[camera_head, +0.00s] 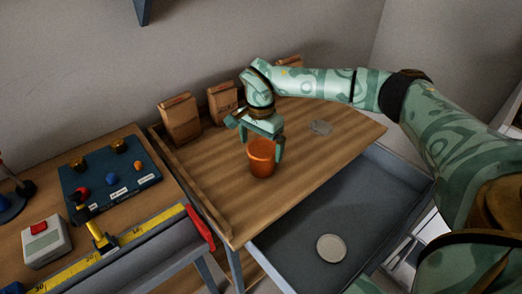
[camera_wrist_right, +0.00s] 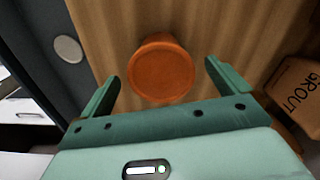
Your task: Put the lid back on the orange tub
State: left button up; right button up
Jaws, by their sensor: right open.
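The orange tub (camera_head: 262,160) stands upright on the wooden table, and it also shows in the right wrist view (camera_wrist_right: 161,76). No separate lid shows on its round orange top. A pale round disc (camera_head: 331,248), which looks like the lid, lies flat in the grey drawer below the table's front edge; it shows in the wrist view too (camera_wrist_right: 68,49). My right gripper (camera_head: 262,143) is open and empty, pointing down just above and behind the tub. In the wrist view its fingers are apart on either side of the tub. My left gripper is not in view.
The grey drawer (camera_head: 385,185) stands open along the table's front right. Paper bags (camera_head: 181,119) stand along the back wall. A second bench at left holds a blue board (camera_head: 100,200) and yellow ruler (camera_head: 135,234).

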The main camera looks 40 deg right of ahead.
aim_at(261, 149)
jog(key=shift+r, duration=0.1)
jog(key=c, duration=1)
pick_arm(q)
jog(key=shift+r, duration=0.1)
pick_arm(e)
jog(key=shift+r, duration=0.1)
jog(key=shift+c, duration=0.2)
jog(key=shift+r, duration=0.25)
notch_tip(261, 149, up, 2)
jog(key=shift+r+p, duration=0.25)
jog(key=shift+p, duration=0.55)
pick_arm(q)
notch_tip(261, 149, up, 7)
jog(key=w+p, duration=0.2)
jog(key=p, duration=0.3)
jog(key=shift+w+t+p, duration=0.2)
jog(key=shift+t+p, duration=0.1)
jog(key=shift+p, duration=0.1)
pick_arm(e)
jog(key=s+d+r, duration=0.2)
jog(key=s+r, duration=0.7)
jog(key=s, duration=0.4)
jog(key=shift+s+d+r, duration=0.35)
jog(key=shift+s+r, duration=0.05)
